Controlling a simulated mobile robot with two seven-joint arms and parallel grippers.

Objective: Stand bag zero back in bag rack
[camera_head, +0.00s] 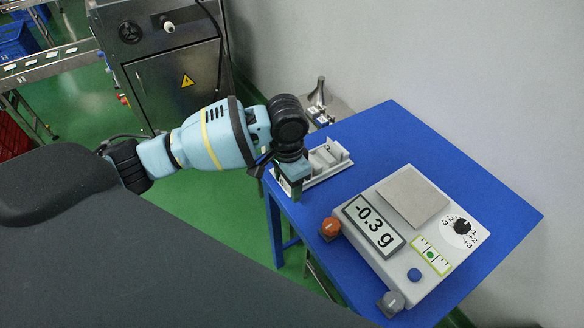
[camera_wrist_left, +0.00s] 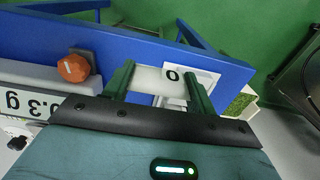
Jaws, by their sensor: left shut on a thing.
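My left gripper (camera_head: 292,188) is at the near left end of the white bag rack (camera_head: 331,158) on the blue table, fingers pointing down. In the left wrist view its two green fingers (camera_wrist_left: 157,74) are shut on a pale, flat thing, bag zero (camera_wrist_left: 148,80). A white face marked "0" (camera_wrist_left: 172,76) shows by the right finger; I cannot tell whether it belongs to the bag or the rack. In the head view the gripper hides the bag, so its seating in the rack cannot be told. My right gripper is in neither view.
A scale (camera_head: 430,235) reading -0.3 g stands right of the rack, with an orange knob (camera_head: 330,228) at its left corner. The blue table (camera_head: 490,185) is clear behind the scale. A metal fixture (camera_head: 318,98) stands beyond the rack. A steel cabinet (camera_head: 175,75) is behind my arm.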

